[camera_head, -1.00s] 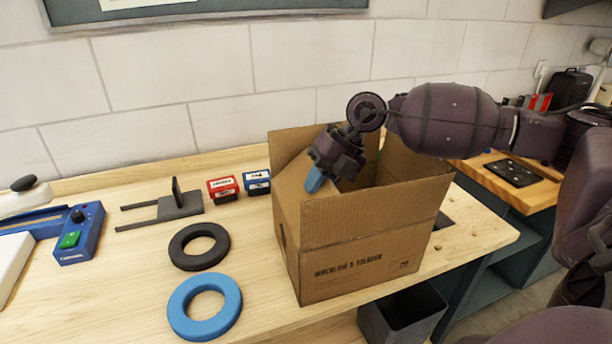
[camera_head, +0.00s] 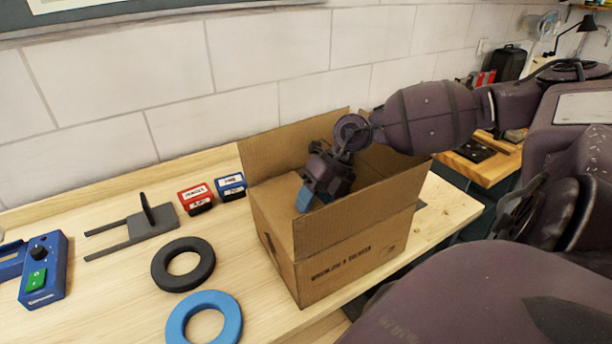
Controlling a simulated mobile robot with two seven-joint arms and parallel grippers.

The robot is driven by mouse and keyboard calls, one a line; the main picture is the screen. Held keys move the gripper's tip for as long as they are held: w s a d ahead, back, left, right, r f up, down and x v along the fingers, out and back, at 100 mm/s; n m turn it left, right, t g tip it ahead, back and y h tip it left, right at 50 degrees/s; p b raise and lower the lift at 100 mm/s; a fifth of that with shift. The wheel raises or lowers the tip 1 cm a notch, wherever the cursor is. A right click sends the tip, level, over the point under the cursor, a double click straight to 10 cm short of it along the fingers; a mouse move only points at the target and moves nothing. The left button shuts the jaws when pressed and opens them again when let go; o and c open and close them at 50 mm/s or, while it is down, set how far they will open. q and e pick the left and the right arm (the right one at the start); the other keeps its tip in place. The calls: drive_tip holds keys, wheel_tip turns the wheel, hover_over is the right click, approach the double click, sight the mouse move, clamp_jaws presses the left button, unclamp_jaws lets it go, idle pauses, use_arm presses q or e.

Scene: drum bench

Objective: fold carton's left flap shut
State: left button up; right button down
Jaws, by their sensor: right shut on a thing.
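The brown cardboard carton (camera_head: 345,268) stands on the bench with its back flap (camera_head: 290,140) and front flap (camera_head: 360,200) upright. The left flap (camera_head: 268,192) slopes inward over the carton's left side, between those two. My right gripper (camera_head: 304,199) reaches down between the upright flaps, its blue fingertips at the left flap's inner edge. Its jaws are shut on the left flap, though the contact is partly hidden by the fingers and front flap. My right forearm passes over the carton's right side and hides part of its opening. My left gripper is out of view.
Left of the carton lie a black ring (camera_head: 183,264), a blue ring (camera_head: 204,318), a grey forked piece (camera_head: 135,232), a red box (camera_head: 196,199) and a blue box (camera_head: 231,186). A blue device (camera_head: 43,270) sits far left. Bare bench lies between them.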

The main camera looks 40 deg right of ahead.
drive_tip(key=shift+s+f, duration=0.2)
drive_tip(key=shift+f, duration=0.1)
drive_tip(key=c, duration=1.2)
unclamp_jaws()
drive_tip(key=shift+c, duration=0.7)
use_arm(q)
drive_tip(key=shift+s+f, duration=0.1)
use_arm(e)
drive_tip(key=shift+d+r, duration=0.35)
drive_tip(key=shift+r, duration=0.2)
use_arm(q)
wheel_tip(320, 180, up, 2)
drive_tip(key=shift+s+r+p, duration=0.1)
drive_tip(key=shift+p, duration=1)
use_arm(e)
drive_tip(key=v, duration=0.9)
drive_tip(key=shift+d+r, duration=0.2)
drive_tip(key=shift+r, duration=0.15)
